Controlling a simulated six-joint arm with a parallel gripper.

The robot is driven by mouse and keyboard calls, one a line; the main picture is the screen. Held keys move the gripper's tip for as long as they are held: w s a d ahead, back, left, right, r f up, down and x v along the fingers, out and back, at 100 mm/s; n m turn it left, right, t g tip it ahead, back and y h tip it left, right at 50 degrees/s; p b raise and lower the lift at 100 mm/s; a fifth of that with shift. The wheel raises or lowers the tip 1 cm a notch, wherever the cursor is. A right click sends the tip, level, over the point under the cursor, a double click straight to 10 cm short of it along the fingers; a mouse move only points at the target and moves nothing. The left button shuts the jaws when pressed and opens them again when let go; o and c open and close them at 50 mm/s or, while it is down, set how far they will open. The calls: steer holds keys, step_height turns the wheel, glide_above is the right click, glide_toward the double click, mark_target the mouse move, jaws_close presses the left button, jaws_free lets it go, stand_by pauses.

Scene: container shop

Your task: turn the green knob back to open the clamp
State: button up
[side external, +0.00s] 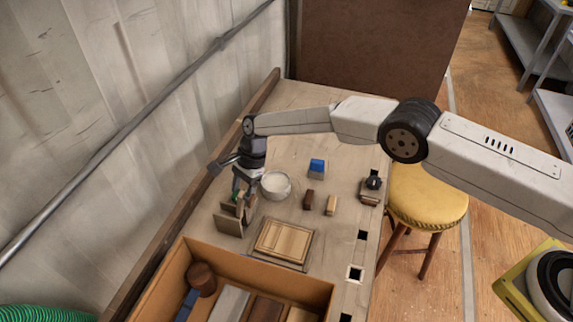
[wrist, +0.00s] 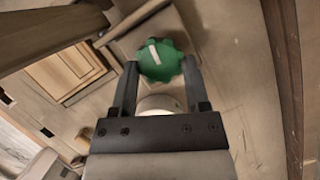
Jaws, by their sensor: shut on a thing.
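The green knob (wrist: 158,60) has a scalloped rim and a white mark on its face. In the wrist view it sits between the two fingertips of my gripper (wrist: 160,72), which is shut on it. In the side view only a little of the green knob (side external: 236,197) shows below my gripper (side external: 240,188). The clamp (side external: 231,219) is a wooden fixture standing at the left of the bench. My gripper and the knob hide part of it, and I cannot tell how wide its jaws stand.
A white bowl (side external: 276,185) stands close to the right of my gripper. A wooden panel on a tray (side external: 284,243) lies in front. A blue block (side external: 317,168), two small blocks and a dark device (side external: 371,187) are farther right. An open wooden box (side external: 262,262) fills the near end.

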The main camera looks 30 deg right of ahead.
steer(key=shift+n, duration=0.4)
steer(key=o, duration=1.3)
steer(key=shift+r, duration=0.1)
steer(key=v, duration=0.7)
steer(key=shift+w+d+r, duration=0.1)
steer(key=shift+w+r, duration=0.1)
steer(key=shift+r, duration=0.1)
